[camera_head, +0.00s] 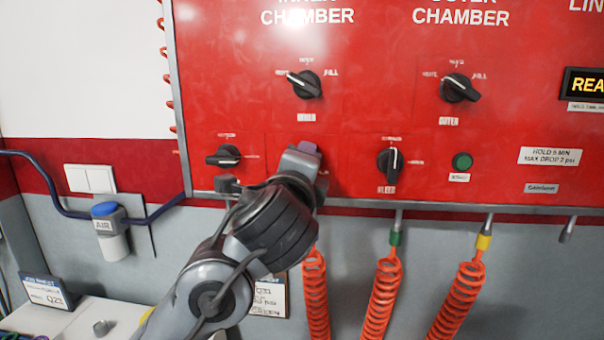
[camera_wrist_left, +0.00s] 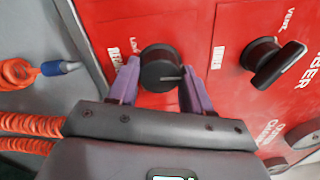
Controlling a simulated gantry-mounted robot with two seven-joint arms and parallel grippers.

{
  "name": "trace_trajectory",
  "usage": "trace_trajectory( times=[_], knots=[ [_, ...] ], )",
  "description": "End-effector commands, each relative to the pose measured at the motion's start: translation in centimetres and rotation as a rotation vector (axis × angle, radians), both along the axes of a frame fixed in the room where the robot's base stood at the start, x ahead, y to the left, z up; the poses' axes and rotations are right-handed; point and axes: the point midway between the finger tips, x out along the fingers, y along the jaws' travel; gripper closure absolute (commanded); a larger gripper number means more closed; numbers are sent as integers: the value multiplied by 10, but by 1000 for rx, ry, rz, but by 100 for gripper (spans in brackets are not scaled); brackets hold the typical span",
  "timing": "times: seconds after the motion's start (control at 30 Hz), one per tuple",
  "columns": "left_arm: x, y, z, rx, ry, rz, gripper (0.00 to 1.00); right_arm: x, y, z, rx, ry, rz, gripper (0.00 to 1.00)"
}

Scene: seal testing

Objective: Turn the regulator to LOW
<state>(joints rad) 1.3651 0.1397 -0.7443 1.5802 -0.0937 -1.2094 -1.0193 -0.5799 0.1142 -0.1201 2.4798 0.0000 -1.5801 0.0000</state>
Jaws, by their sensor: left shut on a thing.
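The regulator is a round black knob (camera_wrist_left: 160,66) on the red panel in the left wrist view. A pale line lies on its face towards the right edge. My left gripper (camera_wrist_left: 160,88) has its purple fingers on either side of the knob, shut on it. In the head view my left gripper (camera_head: 308,158) is at the lower panel and hides the knob and its labels. A small label lies above and left of the knob in the wrist view, too blurred to read surely. My right gripper is in neither view.
Other black knobs surround it: the inner chamber knob (camera_head: 304,84) above, one at left (camera_head: 223,156) and one at right (camera_head: 390,164). A green button (camera_head: 462,161) is farther right. Orange coiled hoses (camera_head: 382,290) hang below the panel.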

Motion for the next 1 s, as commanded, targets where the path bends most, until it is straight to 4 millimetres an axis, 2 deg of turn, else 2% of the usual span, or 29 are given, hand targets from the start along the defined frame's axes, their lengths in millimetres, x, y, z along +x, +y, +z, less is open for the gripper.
trace_trajectory(
  times=[0.4,1.0],
  knots=[
    [0,-1,-4,-393,48,0,81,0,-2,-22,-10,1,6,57],
    [0,-2,-4,-960,115,-1,81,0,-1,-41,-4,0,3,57]
  ],
)
